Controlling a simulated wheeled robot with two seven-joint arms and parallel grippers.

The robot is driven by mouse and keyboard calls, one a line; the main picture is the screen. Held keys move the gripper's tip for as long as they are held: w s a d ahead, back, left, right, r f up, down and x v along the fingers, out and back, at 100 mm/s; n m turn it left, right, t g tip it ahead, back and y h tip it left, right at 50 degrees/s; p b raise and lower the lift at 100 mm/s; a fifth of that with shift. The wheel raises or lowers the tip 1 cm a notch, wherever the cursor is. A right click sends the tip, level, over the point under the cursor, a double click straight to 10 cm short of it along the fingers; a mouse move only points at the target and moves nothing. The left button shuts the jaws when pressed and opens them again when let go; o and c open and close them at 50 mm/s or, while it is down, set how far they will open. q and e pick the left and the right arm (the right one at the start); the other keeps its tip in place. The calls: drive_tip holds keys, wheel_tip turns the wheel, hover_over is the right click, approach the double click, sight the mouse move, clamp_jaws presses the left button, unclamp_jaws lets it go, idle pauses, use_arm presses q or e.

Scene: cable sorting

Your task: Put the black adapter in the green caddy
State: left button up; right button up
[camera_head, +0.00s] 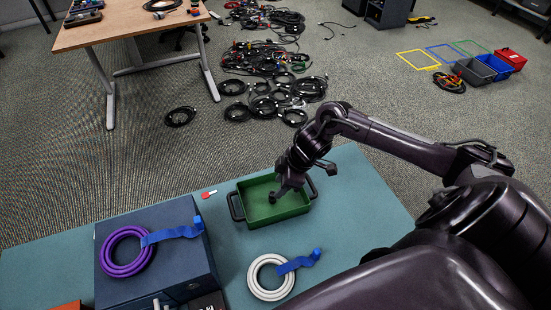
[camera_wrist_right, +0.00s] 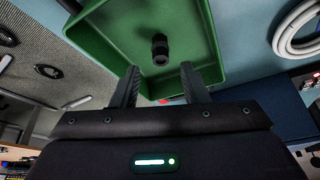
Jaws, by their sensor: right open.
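The green caddy (camera_head: 258,220) stands on the teal table top, with a black handle at each end. It also fills the upper middle of the right wrist view (camera_wrist_right: 100,38). The black adapter (camera_wrist_right: 160,48) shows within the caddy's walls, apart from my fingers; whether it rests on the floor is hard to tell. In the head view it is a small dark shape (camera_head: 271,198) beside my fingers. My right gripper (camera_wrist_right: 158,74) is open and empty, its fingers over the caddy. My left gripper is not in view.
A dark blue box (camera_head: 185,265) left of the caddy carries a purple coiled cable (camera_head: 105,250) with a blue strap. A white coiled cable (camera_head: 255,285) lies in front of the caddy. A small red item (camera_head: 208,194) lies left of it. The table's right part is clear.

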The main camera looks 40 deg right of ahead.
drive_tip(key=v, duration=0.7)
idle(0.4)
